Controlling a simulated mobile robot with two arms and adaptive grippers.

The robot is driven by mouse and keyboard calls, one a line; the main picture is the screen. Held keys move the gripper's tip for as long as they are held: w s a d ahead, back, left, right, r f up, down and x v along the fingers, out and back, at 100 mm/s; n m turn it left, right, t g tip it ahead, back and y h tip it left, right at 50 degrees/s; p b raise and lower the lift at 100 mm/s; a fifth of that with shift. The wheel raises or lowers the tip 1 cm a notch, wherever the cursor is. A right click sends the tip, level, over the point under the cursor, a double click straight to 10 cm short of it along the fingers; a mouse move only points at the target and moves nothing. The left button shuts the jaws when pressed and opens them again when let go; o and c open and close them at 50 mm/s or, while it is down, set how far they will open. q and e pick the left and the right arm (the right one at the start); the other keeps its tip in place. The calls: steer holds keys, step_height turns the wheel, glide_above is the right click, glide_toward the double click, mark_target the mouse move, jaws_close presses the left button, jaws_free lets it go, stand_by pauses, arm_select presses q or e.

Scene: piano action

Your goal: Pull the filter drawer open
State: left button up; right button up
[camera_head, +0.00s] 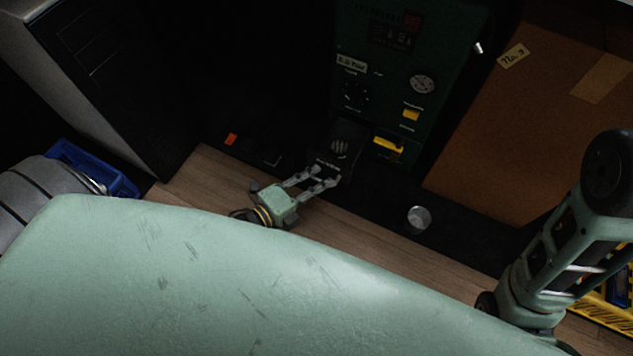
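A dark green machine (385,75) with a gauge, dial and labels stands at the back. A dark block (346,136) with a small round vent-like mark and a lettered lower edge sits low on its front; it looks like the filter drawer, but I cannot tell for sure or how far out it is. My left gripper (324,175) is at the lower front edge of this block. Its two fingers are apart and point at the block. Shadow hides whether the tips touch or hold a handle. My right gripper is out of view.
A yellow part (388,146) sits right of the block. A small metal cup (418,217) stands on the dark surface to the right. A brown board (540,120) is at the right, a dark-fronted cabinet (100,75) at the left, with a blue crate (95,168) below. Wooden bench (200,190) shows in front.

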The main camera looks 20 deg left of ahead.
arm_select(q)
steer(key=shift+s, duration=0.1)
steer(key=v, duration=1.2)
